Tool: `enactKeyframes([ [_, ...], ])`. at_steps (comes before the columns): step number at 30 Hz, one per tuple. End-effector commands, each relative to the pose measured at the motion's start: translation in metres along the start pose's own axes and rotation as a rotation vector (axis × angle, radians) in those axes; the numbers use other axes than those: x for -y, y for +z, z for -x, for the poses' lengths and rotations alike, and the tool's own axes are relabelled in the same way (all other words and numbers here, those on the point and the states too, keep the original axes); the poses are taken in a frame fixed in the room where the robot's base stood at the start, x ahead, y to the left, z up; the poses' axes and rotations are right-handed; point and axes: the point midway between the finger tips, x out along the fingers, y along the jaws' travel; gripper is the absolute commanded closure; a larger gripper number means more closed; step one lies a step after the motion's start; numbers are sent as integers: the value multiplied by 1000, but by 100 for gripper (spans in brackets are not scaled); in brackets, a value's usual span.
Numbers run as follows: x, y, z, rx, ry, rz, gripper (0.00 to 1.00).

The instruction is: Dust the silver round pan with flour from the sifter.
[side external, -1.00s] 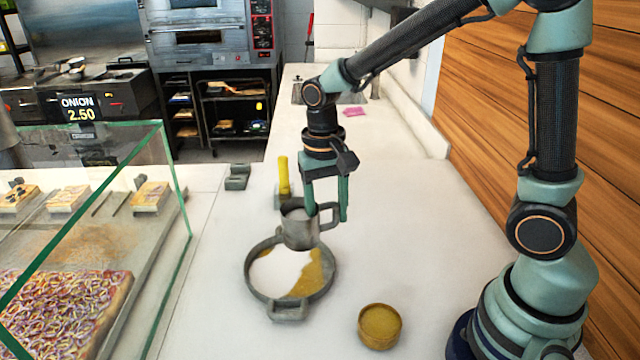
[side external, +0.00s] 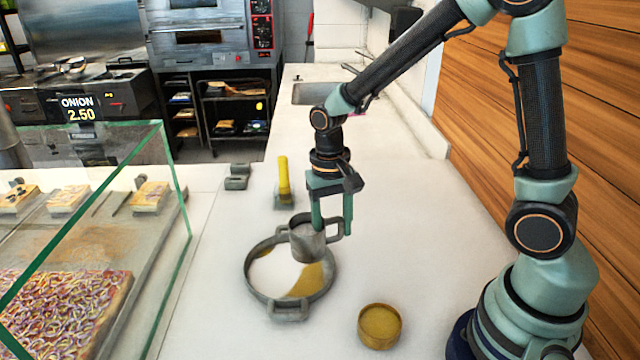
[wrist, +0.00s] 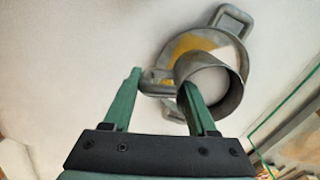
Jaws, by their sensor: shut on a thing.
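The silver round pan (side external: 251,284) sits on the white counter, its two side handles showing. White flour (side external: 272,272) covers much of its inside, and a golden-yellow patch (side external: 309,280) shows at its right. My gripper (side external: 332,229) is shut on the handle of the grey metal sifter (side external: 307,241). The sifter is over the far right part of the pan; its gap above the pan is hard to judge. In the wrist view the sifter (wrist: 226,84) hides part of the pan (wrist: 247,53), and my gripper (wrist: 162,88) has its fingers at the handle.
A small round golden container (side external: 380,326) stands right of the pan. A yellow-handled tool (side external: 284,180) and a grey block-like item (side external: 237,176) lie behind. A glass display case (side external: 165,230) with pizza borders the left. The counter right of my gripper is clear.

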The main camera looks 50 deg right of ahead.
Motion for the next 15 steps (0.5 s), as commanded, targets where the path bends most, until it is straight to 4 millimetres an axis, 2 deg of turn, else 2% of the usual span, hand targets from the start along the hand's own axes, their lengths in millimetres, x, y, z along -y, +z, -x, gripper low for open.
enactKeyframes([
  [6,27,14,0,-4,4,7,100],
  [8,29,16,1,-5,4,4,100],
  [15,2,1,0,-1,0,-4,100],
])
